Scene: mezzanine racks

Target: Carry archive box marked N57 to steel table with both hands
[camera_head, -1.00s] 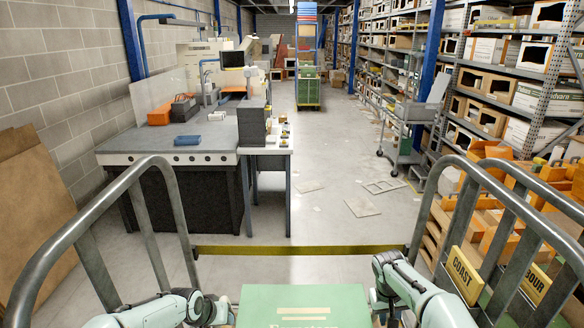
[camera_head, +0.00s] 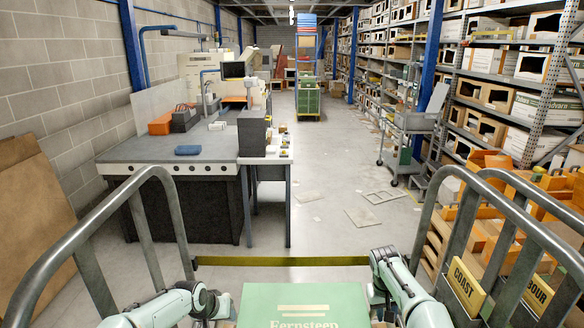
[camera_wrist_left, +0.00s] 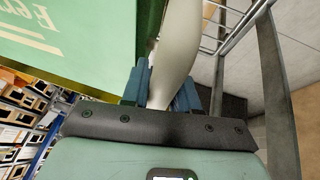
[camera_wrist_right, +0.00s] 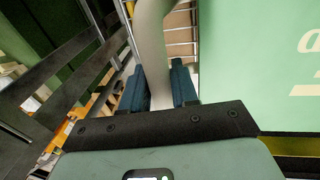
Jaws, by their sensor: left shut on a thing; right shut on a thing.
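A green box (camera_head: 303,305) with pale lettering, partly cut off at the bottom of the head view, is between my two arms. No N57 mark can be read. My left gripper (camera_wrist_left: 163,92) is shut on a pale curved handle (camera_wrist_left: 174,50) beside the box; the lettered green side (camera_wrist_left: 70,40) shows at upper left. My right gripper (camera_wrist_right: 158,92) is shut on a similar pale handle (camera_wrist_right: 151,40), with the green side (camera_wrist_right: 255,70) to its right. How the handles join the box is hidden. A grey-topped table (camera_head: 140,148) with a dark skirt stands ahead on the left.
Metal rails (camera_head: 130,215) flank the box, with a yellow strip (camera_head: 280,261) across the front. A dark upright box (camera_head: 252,133) and small items occupy the table's right end. Orange bins and racks (camera_head: 490,75) line the right.

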